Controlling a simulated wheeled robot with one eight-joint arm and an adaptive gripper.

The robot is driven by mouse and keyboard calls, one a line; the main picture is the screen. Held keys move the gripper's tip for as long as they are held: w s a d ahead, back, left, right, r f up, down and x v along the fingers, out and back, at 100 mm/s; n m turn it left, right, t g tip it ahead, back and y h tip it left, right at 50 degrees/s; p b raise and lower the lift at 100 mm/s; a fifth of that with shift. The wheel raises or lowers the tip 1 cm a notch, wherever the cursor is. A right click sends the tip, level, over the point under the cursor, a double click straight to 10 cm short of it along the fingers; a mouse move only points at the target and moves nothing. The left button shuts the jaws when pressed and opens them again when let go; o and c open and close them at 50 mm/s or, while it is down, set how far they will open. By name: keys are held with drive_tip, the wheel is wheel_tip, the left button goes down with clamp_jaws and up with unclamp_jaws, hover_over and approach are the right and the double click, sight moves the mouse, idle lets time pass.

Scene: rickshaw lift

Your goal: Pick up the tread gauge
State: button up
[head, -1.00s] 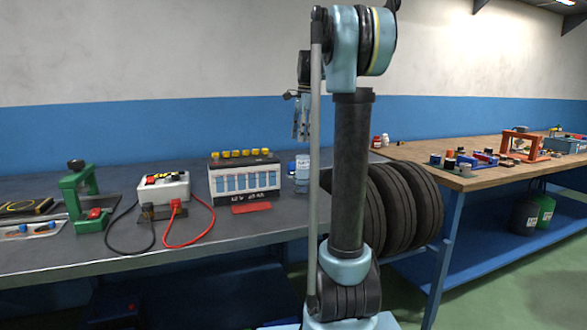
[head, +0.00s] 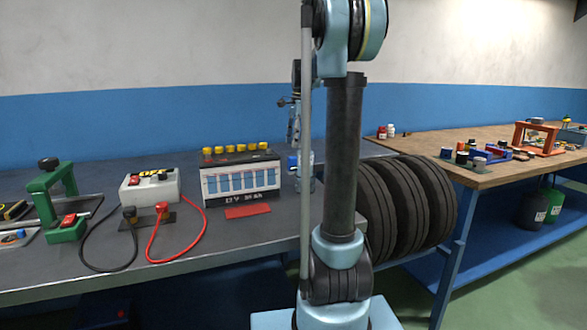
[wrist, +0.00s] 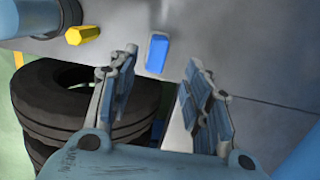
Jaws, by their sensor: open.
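No object is clearly recognisable as the tread gauge. A small blue block (wrist: 157,53) lies on the grey bench top in the wrist view, just beyond my gripper (wrist: 160,72) and between its fingertips as seen from there. I cannot tell whether it is the gauge. My gripper is open with nothing between its fingers. In the head view my gripper (head: 294,128) hangs fingers down over the back of the bench, partly hidden behind my arm. A yellow piece (wrist: 83,35) with a grey round end lies to the left in the wrist view.
The grey bench (head: 180,243) holds a battery (head: 240,183), a charger (head: 150,186) with red and black leads, and a green stand (head: 55,190). Black tyres (head: 405,210) stand at its right end, also below my gripper (wrist: 45,100). A wooden bench (head: 430,150) is at the right.

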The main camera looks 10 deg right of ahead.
sight(295, 157)
drive_tip(key=f, duration=0.5)
drive_tip(key=shift+s+a, duration=0.1)
drive_tip(key=shift+a, duration=0.15)
drive_tip(key=shift+s+f, duration=0.1)
drive_tip(key=shift+f, duration=2.45)
drive_tip(key=c, duration=1)
